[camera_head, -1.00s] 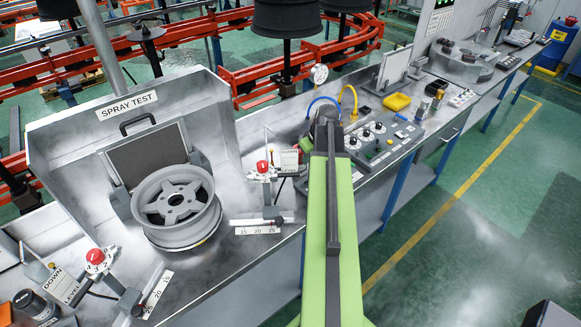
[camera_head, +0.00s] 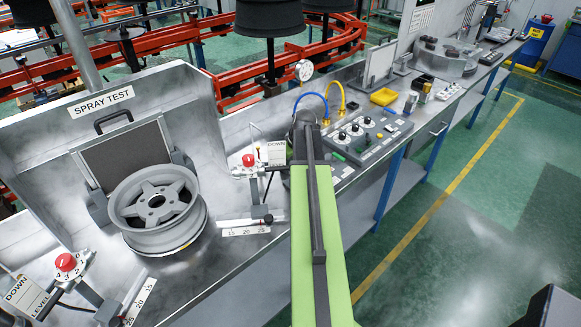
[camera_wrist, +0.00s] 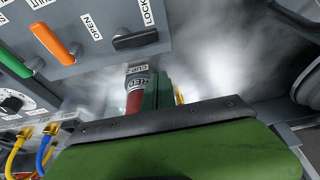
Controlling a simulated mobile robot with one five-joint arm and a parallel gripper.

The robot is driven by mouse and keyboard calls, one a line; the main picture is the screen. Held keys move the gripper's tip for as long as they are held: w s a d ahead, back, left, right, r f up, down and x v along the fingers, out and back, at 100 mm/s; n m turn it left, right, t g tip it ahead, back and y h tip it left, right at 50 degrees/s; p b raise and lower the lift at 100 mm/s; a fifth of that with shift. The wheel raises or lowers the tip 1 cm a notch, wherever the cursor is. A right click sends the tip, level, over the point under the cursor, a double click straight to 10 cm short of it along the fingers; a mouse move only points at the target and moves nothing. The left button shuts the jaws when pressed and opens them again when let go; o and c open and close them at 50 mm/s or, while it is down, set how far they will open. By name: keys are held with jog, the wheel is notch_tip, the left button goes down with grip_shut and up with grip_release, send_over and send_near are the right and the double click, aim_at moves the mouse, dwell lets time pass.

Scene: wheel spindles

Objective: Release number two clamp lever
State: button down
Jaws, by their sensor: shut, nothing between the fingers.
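In the wrist view a grey panel carries a black lever (camera_wrist: 135,40) lying nearly level, with an OPEN label on its left and a LOCK label above its right end. An orange lever (camera_wrist: 57,42) and a green lever (camera_wrist: 15,62) sit to its left. No number is readable on these levers, so I cannot tell which is number two. My gripper (camera_wrist: 155,92) is shut and empty, below and apart from the black lever. In the head view my arm reaches over the bench and its end (camera_head: 305,118) hides what lies behind it.
A wheel (camera_head: 155,208) sits in the spray test bay at left. Red knobs stand left (camera_head: 66,262) and right (camera_head: 249,160) of it. A red-labelled cylinder (camera_wrist: 136,88) is close to my gripper.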

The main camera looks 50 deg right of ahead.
jog(key=b+x, duration=0.1)
jog(key=x, duration=0.2)
jog(key=shift+s+f+b, duration=0.1)
jog(key=shift+f+b, duration=0.15)
jog(key=shift+b, duration=0.05)
jog(key=s, duration=0.1)
jog(key=s+r+p, duration=0.1)
jog(key=s, duration=0.1)
jog(key=shift+s+a+r, duration=0.1)
jog(key=shift+a, duration=0.1)
jog(key=shift+s, duration=0.45)
